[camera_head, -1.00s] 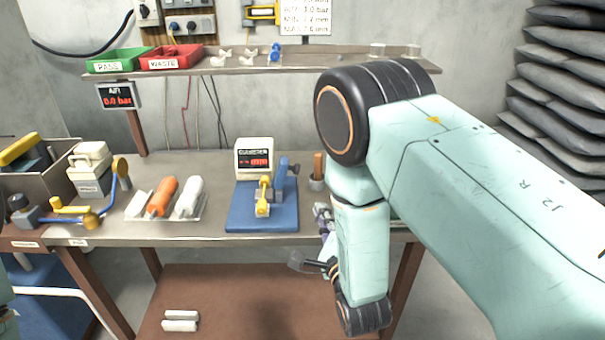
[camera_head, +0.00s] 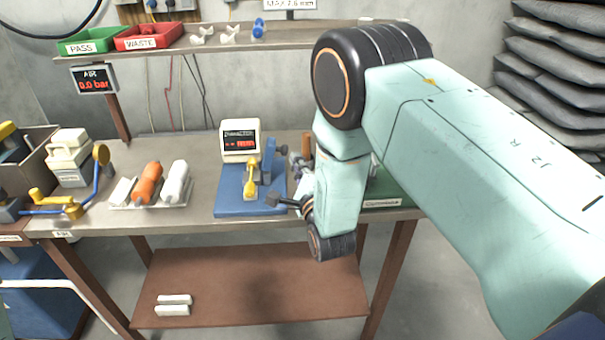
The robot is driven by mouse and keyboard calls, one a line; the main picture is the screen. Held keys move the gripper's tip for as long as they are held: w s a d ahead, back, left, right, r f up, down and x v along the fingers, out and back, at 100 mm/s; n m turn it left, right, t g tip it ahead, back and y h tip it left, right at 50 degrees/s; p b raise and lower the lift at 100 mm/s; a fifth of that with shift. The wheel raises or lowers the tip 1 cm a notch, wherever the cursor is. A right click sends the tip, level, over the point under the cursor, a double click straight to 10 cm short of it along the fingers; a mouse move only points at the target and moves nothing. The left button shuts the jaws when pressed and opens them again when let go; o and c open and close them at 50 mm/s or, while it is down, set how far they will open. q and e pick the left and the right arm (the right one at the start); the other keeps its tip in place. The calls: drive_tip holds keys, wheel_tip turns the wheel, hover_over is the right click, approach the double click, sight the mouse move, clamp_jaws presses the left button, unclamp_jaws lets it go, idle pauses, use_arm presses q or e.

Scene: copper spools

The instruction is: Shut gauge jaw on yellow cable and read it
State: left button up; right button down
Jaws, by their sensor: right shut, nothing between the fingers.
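The gauge stands on a blue base (camera_head: 232,207) on the bench, with a white display unit (camera_head: 240,140) behind; its red digits are too small to read. A blue upright jaw part (camera_head: 268,160) rises on the base's right side. The yellow cable (camera_head: 249,181) sits at the gauge, left of this part; whether the jaw touches it I cannot tell. My right gripper (camera_head: 272,199) is shut and empty, its dark fingertips pointing left at the base's right front edge, apart from the cable in the picture. My left gripper is not in view.
A tray with an orange and a white roll (camera_head: 174,180) lies left of the gauge. A blue-and-yellow tool (camera_head: 75,208) is further left. A shelf with green (camera_head: 88,44) and red (camera_head: 148,40) bins runs above. My right arm hides the bench's right side.

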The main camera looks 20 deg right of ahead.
drive_tip(key=shift+w+a+r, duration=0.1)
drive_tip(key=shift+w+r, duration=0.1)
drive_tip(key=shift+w, duration=0.1)
drive_tip(key=shift+w+f, duration=0.2)
drive_tip(key=shift+w, duration=0.15)
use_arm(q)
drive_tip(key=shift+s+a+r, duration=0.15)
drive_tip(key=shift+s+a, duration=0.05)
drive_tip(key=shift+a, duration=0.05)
use_arm(e)
drive_tip(key=shift+s+r, duration=0.2)
drive_tip(key=shift+r, duration=0.1)
drive_tip(key=shift+w+a+n, duration=0.1)
drive_tip(key=shift+w+n, duration=0.1)
drive_tip(key=shift+n, duration=0.1)
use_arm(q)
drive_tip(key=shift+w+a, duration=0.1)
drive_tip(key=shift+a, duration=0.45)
use_arm(e)
drive_tip(key=shift+s+r, duration=0.1)
